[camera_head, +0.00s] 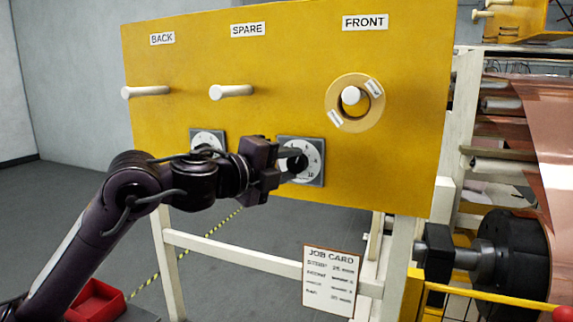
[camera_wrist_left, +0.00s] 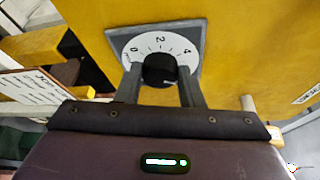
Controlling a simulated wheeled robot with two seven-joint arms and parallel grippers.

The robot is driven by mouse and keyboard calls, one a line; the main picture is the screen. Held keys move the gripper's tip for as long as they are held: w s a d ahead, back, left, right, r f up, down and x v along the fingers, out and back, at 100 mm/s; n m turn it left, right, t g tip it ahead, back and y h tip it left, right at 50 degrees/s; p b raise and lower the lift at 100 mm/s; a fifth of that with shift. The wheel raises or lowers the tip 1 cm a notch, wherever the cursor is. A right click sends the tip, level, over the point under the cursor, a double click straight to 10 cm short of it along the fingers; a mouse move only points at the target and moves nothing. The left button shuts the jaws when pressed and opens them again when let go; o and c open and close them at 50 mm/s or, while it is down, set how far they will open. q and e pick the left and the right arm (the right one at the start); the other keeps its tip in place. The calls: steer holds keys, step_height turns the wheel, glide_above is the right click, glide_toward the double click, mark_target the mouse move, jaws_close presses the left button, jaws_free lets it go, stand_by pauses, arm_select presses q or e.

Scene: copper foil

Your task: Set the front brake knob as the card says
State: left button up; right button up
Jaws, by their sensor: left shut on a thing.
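Two dials with white round scales sit low on the yellow panel. My left gripper (camera_head: 291,162) is at the right-hand dial (camera_head: 316,147), the one nearer the FRONT label. In the left wrist view, its two fingers (camera_wrist_left: 159,80) are shut on the black knob (camera_wrist_left: 159,68), one on each side. The scale (camera_wrist_left: 182,46) around the knob shows 0, 2 and 4; the knob's pointer cannot be made out. The job card (camera_head: 331,281) hangs below the panel. Its heading and a strip line of about 25 mm show, but the brake lines are too small to read surely.
The other dial (camera_head: 207,138) is partly behind my left arm. White pegs (camera_head: 232,92) stick out under BACK and SPARE, and a yellow ring (camera_head: 341,85) sits on the FRONT peg. Copper foil (camera_head: 545,120) and a black roller (camera_head: 513,257) are at the right. A red bin (camera_head: 95,300) stands lower left.

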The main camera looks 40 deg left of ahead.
arm_select(q)
steer(key=shift+f+m, duration=0.15)
steer(key=shift+m, duration=0.25)
steer(key=o, duration=1)
steer(key=shift+d, duration=0.1)
steer(key=shift+s, duration=0.2)
steer(key=s+b, duration=0.1)
steer(key=s, duration=0.1)
steer(key=s+b, duration=0.2)
steer(key=s, duration=0.1)
steer(key=s+a+r+b, duration=0.1)
steer(key=s+b, duration=0.1)
steer(key=shift+s, duration=0.15)
